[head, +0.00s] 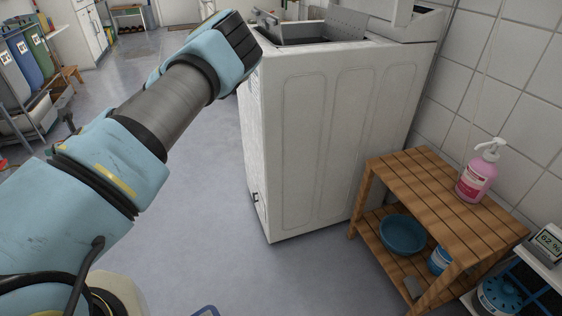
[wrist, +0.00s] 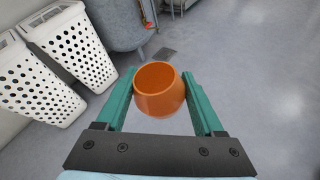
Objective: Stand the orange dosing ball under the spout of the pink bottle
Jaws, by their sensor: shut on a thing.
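The pink bottle (head: 476,176) with a white pump top and spout (head: 490,148) stands upright on the wooden slatted bench at the right of the head view. The orange dosing ball (wrist: 158,92) shows in the wrist view, its round opening facing the camera. My gripper (wrist: 158,88) is shut on the ball, with a green finger on each side of it. In the head view my arm reaches up beside the washing machine, far from the bottle; the fingers and the ball are hidden there.
The wooden bench (head: 425,190) has free top space left of the bottle. A blue bowl (head: 402,234) and a blue tin (head: 440,261) sit on its lower shelf. The white washing machine (head: 330,130) stands between my arm and the bench. White laundry baskets (wrist: 72,50) show in the wrist view.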

